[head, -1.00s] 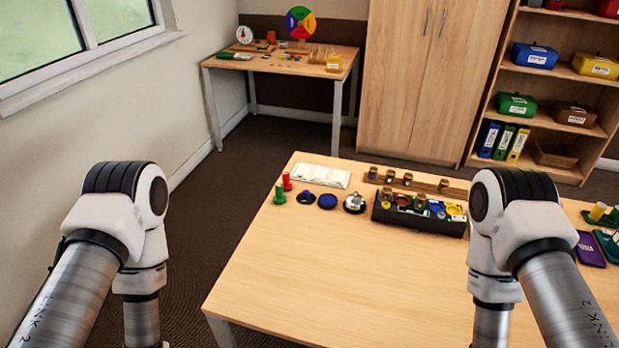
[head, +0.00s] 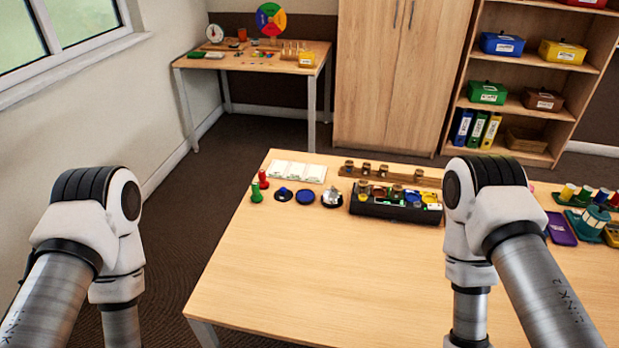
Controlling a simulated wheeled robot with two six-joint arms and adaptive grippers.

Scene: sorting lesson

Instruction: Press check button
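A light wooden table (head: 290,270) stands in front of me. Near its far left part is a row of small round items: a black base with a blue knob (head: 283,194), a flat blue disc (head: 305,196) and a silver bell-like piece (head: 332,196). No readable label shows which of these is the check button. Both my arms come in from the bottom corners, with their elbows raised and the links beyond bending down out of the picture. Neither gripper shows in the head view, and nothing is seen touching the round items.
Red (head: 263,179) and green (head: 256,191) pegs stand left of the row. A white tray (head: 297,171) lies behind. A black sorting box (head: 395,208) and a wooden block strip (head: 428,181) sit to the right. The front tabletop is clear.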

